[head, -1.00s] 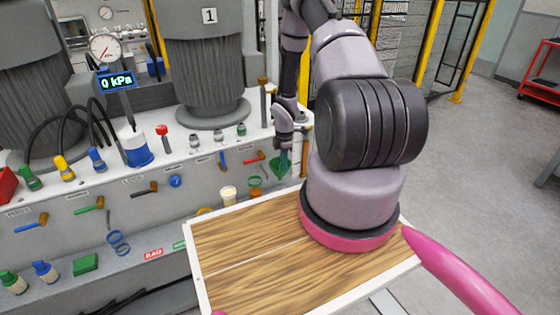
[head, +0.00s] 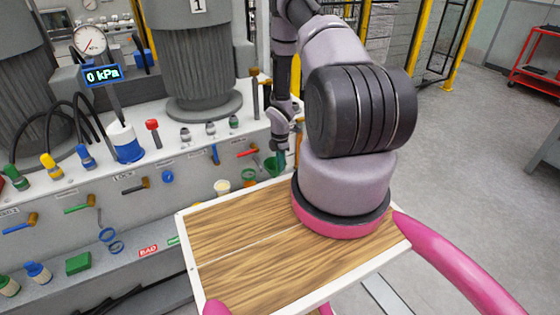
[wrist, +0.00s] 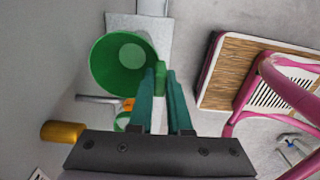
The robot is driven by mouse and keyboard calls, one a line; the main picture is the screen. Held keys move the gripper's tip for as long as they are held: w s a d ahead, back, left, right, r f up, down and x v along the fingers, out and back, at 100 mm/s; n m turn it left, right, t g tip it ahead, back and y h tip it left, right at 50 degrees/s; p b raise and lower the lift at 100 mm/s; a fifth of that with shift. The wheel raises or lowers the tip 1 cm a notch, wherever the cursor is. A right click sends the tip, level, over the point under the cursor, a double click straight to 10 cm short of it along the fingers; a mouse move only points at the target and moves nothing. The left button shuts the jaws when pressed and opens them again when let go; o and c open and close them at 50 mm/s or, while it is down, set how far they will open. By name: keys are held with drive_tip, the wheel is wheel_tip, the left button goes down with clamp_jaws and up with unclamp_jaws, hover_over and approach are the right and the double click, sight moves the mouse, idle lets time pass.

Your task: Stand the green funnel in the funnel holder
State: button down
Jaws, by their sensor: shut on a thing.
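The green funnel (wrist: 110,66) is in my gripper (wrist: 161,84). In the wrist view its wide round mouth faces the camera, and its small side tab sits between the two teal fingers. In the head view the funnel (head: 273,166) hangs at my gripper (head: 279,153), close to the front of the bench and partly hidden by the fingers. A green ring (head: 249,176) on the bench front, just left of the funnel, looks like the funnel holder. The funnel is apart from it. Part of a green ring also shows below the funnel in the wrist view (wrist: 121,122).
A cream cup (head: 222,187) stands left of the ring. Coloured-handled tools, including a red-handled one (head: 247,152), hang along the bench front (head: 195,178). My wooden-topped base is close in front of the bench. Open floor (head: 470,150) lies to the right.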

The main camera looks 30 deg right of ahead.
wheel_tip(320, 180, down, 6)
drive_tip(key=shift+f, duration=0.15)
idle(0.6)
drive_tip(key=c, duration=0.8)
unclamp_jaws()
wheel_tip(320, 180, up, 11)
drive_tip(key=shift+f, duration=0.1)
